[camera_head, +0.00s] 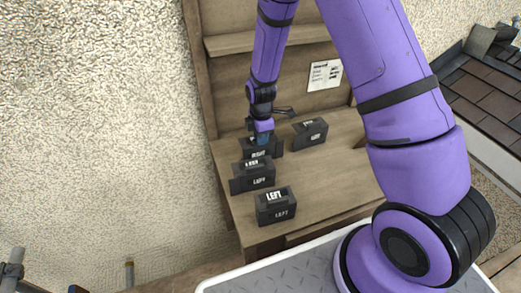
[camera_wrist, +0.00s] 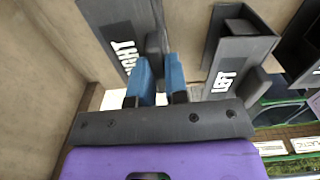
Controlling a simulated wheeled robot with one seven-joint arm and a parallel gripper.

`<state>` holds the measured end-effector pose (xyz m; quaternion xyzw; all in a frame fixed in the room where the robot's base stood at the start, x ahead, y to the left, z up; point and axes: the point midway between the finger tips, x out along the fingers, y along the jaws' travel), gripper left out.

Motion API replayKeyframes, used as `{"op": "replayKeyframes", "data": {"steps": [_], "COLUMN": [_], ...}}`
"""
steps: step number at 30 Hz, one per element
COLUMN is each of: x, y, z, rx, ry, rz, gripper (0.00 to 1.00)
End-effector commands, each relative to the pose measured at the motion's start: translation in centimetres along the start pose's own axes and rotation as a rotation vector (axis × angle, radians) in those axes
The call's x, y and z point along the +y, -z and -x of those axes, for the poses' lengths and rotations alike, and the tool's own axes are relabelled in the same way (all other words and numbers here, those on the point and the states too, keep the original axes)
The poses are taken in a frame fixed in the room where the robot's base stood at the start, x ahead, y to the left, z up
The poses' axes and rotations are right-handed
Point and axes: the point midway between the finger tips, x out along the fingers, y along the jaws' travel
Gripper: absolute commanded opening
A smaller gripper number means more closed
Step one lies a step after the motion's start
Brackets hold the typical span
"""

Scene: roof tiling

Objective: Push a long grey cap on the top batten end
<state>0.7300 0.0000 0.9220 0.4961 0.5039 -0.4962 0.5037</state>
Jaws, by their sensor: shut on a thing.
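My gripper (camera_head: 263,137) is at the far end of a wooden bench, on a dark grey cap (camera_head: 275,151) lettered RIGHT. In the wrist view its two blue fingertips (camera_wrist: 158,80) are closed on a narrow dark part of that cap (camera_wrist: 107,14). The cap appears to stand on the bench still; any gap beneath is hidden. Two dark grey caps lettered LEFT stand nearer: a middle one (camera_head: 255,179) and a front one (camera_head: 277,211). Another grey cap (camera_head: 310,135) stands to the right, its lettering too small to read. I cannot identify the top batten end.
The bench (camera_head: 335,170) has bare wood right of the caps, with a shelf (camera_head: 270,40) and back panel with a paper notice (camera_head: 325,75) behind. A rough wall (camera_head: 100,120) rises at left. A tiled roof (camera_head: 485,85) lies at far right.

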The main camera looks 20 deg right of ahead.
Motion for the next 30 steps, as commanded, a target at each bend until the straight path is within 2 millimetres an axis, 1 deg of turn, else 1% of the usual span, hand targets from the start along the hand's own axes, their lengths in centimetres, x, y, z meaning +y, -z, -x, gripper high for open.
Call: {"op": "replayKeyframes", "data": {"steps": [27, 30], "x": [0.0, 0.0], "y": [0.0, 0.0], "z": [4.6, 4.9], "rx": [0.001, 0.0], "ry": [-0.002, 0.0], "rz": [0.0, 0.0], "gripper": [0.0, 0.0]}}
